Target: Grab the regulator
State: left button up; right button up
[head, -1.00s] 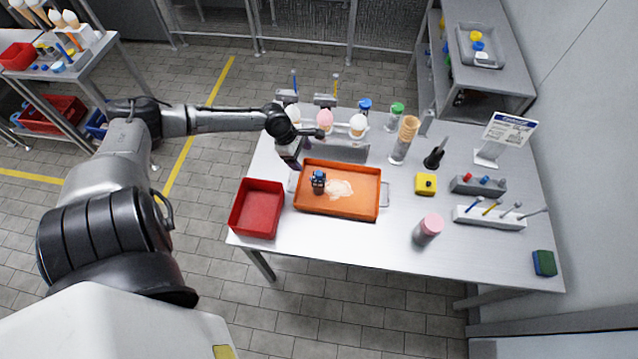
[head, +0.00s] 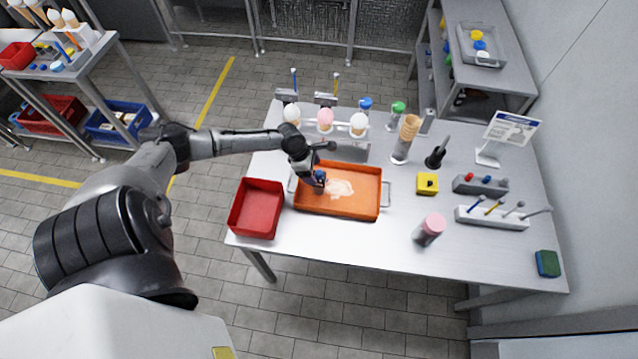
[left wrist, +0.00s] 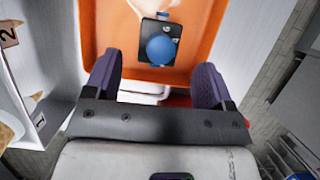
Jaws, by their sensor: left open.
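The regulator (head: 319,176) is a small dark block with a blue knob. It stands in the left part of the orange tray (head: 350,213). In the left wrist view the regulator (left wrist: 160,45) shows its blue round knob from above, ahead of the fingers. My left gripper (head: 317,184) is at the regulator in the head view and partly covers it. In the left wrist view its purple fingers (left wrist: 157,80) are spread wide, with nothing between their tips. My right gripper is not in view.
A red bin (head: 257,208) stands left of the tray. A rack with ice-cream cones (head: 325,120) is behind the tray. A yellow box (head: 427,183), a pink-topped cup (head: 430,229) and a tool holder (head: 491,218) stand to the right. The table's front right is mostly clear.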

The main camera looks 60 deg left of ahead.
aim_at(319, 177)
pick_arm(q)
jog(key=shift+b+x, duration=0.3)
jog(key=shift+x, duration=2.25)
jog(key=shift+w, duration=0.15)
jog(key=c, duration=1.1)
jog(key=shift+r, duration=0.1)
jog(key=shift+r, duration=0.1)
